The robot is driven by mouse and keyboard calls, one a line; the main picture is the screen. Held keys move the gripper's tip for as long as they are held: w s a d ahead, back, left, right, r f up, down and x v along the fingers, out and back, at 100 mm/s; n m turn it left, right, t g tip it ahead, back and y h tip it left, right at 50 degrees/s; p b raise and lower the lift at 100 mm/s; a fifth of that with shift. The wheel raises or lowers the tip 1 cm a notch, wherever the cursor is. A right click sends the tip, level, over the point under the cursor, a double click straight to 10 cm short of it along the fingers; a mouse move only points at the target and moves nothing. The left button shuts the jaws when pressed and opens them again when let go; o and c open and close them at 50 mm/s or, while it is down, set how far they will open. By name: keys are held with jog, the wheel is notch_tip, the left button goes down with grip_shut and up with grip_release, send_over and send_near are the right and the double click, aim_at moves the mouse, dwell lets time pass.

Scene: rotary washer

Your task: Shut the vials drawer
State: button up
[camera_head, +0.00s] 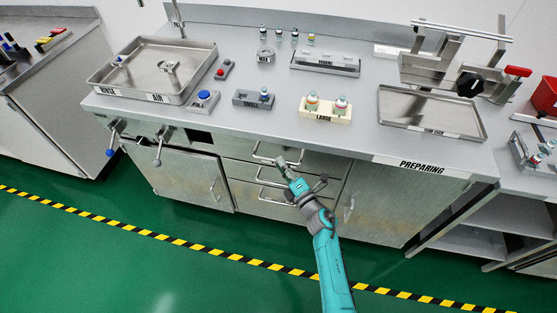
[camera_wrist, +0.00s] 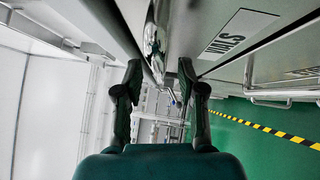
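A stack of drawers with bar handles sits under the steel counter, left of centre in the head view. The top drawer (camera_head: 238,149) has its handle (camera_head: 263,157) beside my gripper (camera_head: 281,163). In the wrist view a drawer front with a partly legible label (camera_wrist: 240,32), which seems to read "VIALS", fills the upper right. I cannot tell whether a finger touches the handle, or how far the drawer stands out.
Lower drawer handles (camera_head: 272,180) and a cabinet door (camera_head: 195,180) are close by. The counter (camera_head: 270,118) above bears a large tray (camera_head: 205,60), a vial holder (camera_head: 325,112) and other equipment. The green floor (camera_head: 180,255) in front is clear, crossed by a yellow-black stripe.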

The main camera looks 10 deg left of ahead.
jog(key=v, duration=0.9)
jog(key=s+d+m+t+h, duration=0.1)
jog(key=s+d+m+h, duration=0.2)
jog(key=s+d+m, duration=0.35)
jog(key=s+d+m+t+h, duration=0.2)
jog(key=s+d+m, duration=0.2)
jog(key=s, duration=0.6)
jog(key=s+d+m+t+h, duration=0.1)
jog(key=s+d+m+h, duration=0.2)
jog(key=s+d+m, duration=0.35)
jog(key=s+d+r+m+g+h, duration=0.1)
jog(key=s+d+r+m+h, duration=0.1)
jog(key=s+r+m, duration=0.2)
jog(key=s+d+r+m+g+h, duration=0.1)
jog(key=s+d+r+m+h, duration=0.1)
jog(key=s, duration=0.9)
jog(key=s+d+r+m+h, duration=0.2)
jog(key=s+d+r+m, duration=0.1)
jog(key=s+r+m, duration=0.2)
notch_tip(320, 180, up, 2)
jog(key=shift+s+r+m+g, duration=0.1)
jog(key=shift+s+m+g, duration=0.25)
jog(key=shift+s, duration=0.85)
